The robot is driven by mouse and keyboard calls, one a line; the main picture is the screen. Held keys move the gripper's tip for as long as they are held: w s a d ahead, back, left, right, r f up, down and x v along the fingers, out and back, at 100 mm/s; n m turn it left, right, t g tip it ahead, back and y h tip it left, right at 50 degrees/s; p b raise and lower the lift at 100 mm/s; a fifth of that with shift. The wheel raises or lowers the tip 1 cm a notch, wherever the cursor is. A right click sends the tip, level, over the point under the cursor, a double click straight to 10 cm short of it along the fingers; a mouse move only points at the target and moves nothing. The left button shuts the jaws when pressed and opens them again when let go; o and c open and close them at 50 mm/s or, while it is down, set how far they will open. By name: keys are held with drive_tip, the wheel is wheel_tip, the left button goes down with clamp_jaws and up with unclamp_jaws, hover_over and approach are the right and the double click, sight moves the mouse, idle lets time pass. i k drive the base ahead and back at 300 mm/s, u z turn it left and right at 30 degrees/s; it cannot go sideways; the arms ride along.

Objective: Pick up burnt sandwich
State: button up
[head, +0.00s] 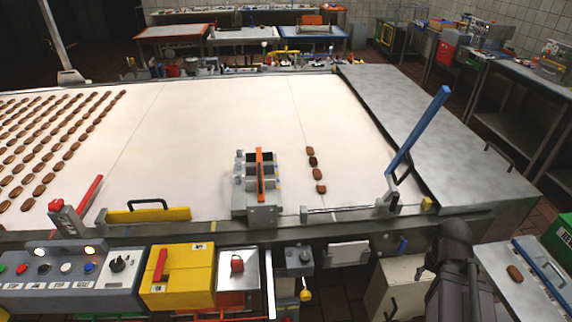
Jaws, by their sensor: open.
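Several small brown sandwiches stand in a short column on the pale conveyor belt (225,130), right of a grey machine block. One of them, the burnt sandwich (313,162), looks darker than its neighbours and is second from the far end. The sandwich at the far end (310,151) and the one at the near end (320,188) are lighter brown. A dark part of my arm rises at the lower right, apart from the column. I see no gripper fingers in this view.
A grey block with an orange bar (260,175) stands left of the column. A blue lever (420,130) rises to its right. Many sandwiches (45,140) lie in rows at far left. One sandwich (515,273) lies on a metal surface at lower right.

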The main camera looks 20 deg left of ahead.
sight(313, 161)
drive_tip(key=u, duration=0.85)
drive_tip(key=k, duration=0.95)
drive_tip(key=z, duration=0.05)
drive_tip(key=i, duration=0.7)
